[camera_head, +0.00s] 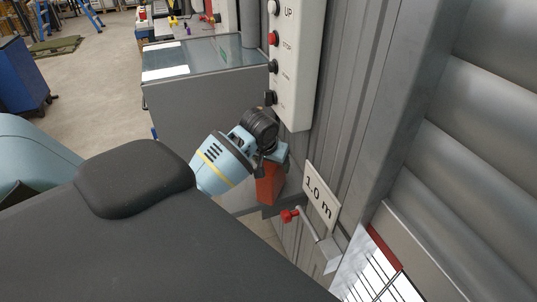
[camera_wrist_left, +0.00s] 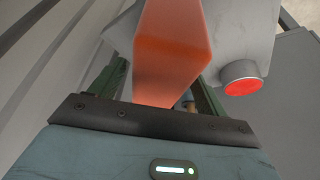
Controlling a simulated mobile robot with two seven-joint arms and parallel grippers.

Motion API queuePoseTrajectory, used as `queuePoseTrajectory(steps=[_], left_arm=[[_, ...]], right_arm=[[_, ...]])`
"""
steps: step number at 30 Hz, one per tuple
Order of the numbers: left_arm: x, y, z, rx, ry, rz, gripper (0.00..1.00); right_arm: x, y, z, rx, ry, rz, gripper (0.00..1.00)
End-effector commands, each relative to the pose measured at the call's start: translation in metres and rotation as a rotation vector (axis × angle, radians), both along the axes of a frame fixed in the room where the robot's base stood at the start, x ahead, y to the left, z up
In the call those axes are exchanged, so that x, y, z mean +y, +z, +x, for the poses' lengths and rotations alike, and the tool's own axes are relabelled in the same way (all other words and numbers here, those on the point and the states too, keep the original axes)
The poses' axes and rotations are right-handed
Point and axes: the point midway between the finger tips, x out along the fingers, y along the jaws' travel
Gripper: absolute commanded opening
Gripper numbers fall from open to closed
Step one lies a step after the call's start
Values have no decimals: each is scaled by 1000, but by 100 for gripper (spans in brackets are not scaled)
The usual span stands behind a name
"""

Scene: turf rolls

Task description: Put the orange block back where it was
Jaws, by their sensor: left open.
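The orange block (camera_head: 268,186) is beside the grey ribbed wall, just left of the "1.0 m" sign, and looks upright. A dark ledge shows just below it, but I cannot tell whether they touch. My left gripper (camera_head: 274,158) is at the block's upper end. In the left wrist view the orange block (camera_wrist_left: 172,50) stands between the two green fingers of my left gripper (camera_wrist_left: 158,88). The jaws are open, with a gap showing beside the block on the left. My right gripper is out of view.
A white button panel (camera_head: 292,60) hangs on the wall above the gripper. A grey cabinet (camera_head: 200,105) stands behind; open floor lies at the far left.

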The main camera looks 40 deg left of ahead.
Motion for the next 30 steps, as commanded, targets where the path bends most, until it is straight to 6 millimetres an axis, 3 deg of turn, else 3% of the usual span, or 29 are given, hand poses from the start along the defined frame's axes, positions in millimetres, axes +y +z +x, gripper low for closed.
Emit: queuePoseTrajectory(steps=[12, 18, 30], left_arm=[[-8, 73, -27, -6, -1, 2, 76], [-12, 98, -38, -3, 0, 1, 76], [-13, 108, -43, 1, 0, 0, 76]], right_arm=[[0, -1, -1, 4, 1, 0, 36], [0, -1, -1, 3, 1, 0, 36], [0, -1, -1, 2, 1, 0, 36]])
